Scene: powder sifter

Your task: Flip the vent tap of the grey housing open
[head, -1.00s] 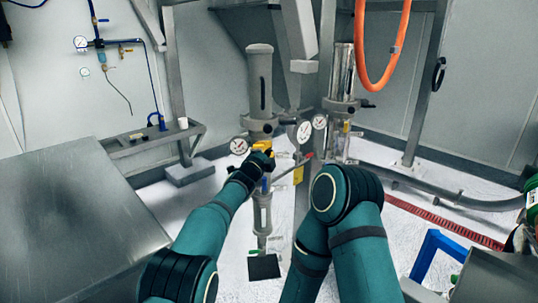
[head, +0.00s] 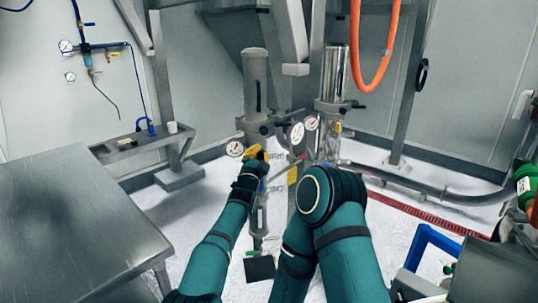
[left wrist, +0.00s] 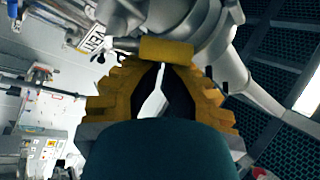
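The grey housing (head: 256,80) is an upright cylinder with a dark slot, standing left of a shiny cylinder in the head view. My left gripper (head: 258,154) is at its lower part, beside a round gauge. In the left wrist view, my left gripper's yellow-and-black fingers (left wrist: 162,68) come together with only a narrow pale gap between them. A yellow sleeve on a thin grey rod (left wrist: 166,49), which looks like the tap handle, lies crosswise right at the fingertips. I cannot tell whether they touch. My right arm shows in the head view, but its gripper is hidden.
The shiny cylinder (head: 334,85) and gauges (head: 235,149) crowd the space around the housing. A metal table (head: 75,220) stands at left, a shelf (head: 150,140) behind it. An orange hose (head: 370,70) hangs at upper right. White floor shows between.

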